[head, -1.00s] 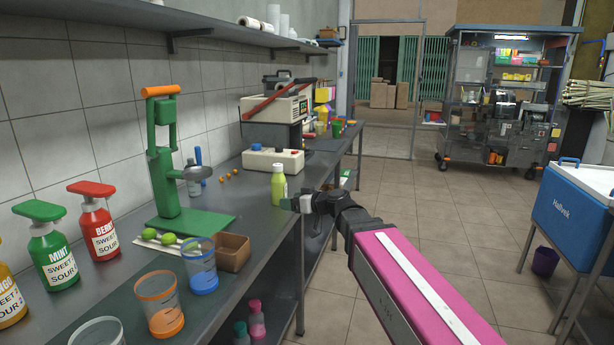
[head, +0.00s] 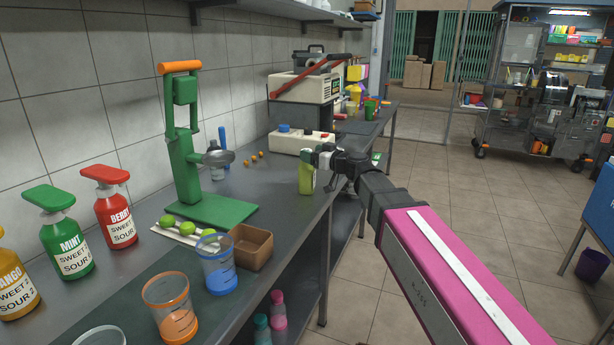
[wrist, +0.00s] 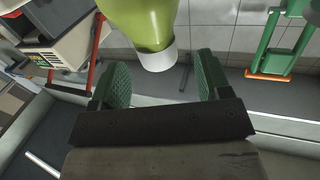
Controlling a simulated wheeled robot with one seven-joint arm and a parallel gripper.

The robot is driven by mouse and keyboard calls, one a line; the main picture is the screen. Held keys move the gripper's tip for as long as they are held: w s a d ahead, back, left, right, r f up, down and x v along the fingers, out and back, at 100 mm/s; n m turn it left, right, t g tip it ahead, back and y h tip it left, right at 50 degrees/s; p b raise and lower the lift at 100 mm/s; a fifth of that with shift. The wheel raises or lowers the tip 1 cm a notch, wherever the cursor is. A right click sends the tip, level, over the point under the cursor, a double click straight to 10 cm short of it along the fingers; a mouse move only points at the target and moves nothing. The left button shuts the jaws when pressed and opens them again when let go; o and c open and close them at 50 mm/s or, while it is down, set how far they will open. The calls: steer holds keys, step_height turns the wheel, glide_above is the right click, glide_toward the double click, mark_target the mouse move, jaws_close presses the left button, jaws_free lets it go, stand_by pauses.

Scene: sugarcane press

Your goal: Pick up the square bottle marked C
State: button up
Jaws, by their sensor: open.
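A yellow-green bottle (head: 306,180) stands upright near the front edge of the steel counter, beyond the green press. No letter C can be read on it in either view. My gripper (head: 320,156) is at the bottle's top, and its fingers partly cover the cap. In the wrist view the bottle (wrist: 146,20) enters from the top, with its white cap (wrist: 157,60) between the fingertips. My gripper (wrist: 163,72) is open there, with green pads on both sides and gaps beside the cap. It holds nothing.
A green press (head: 186,160) with an orange handle stands by the wall. A white box (head: 300,142) with a blue knob is just behind the bottle. A brown container (head: 251,247), limes (head: 188,227) and cups (head: 216,263) are nearer. Counter left of the bottle is fairly clear.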

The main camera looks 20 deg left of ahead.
steer(key=x, duration=0.5)
steer(key=shift+w+f, duration=0.1)
jaws_close()
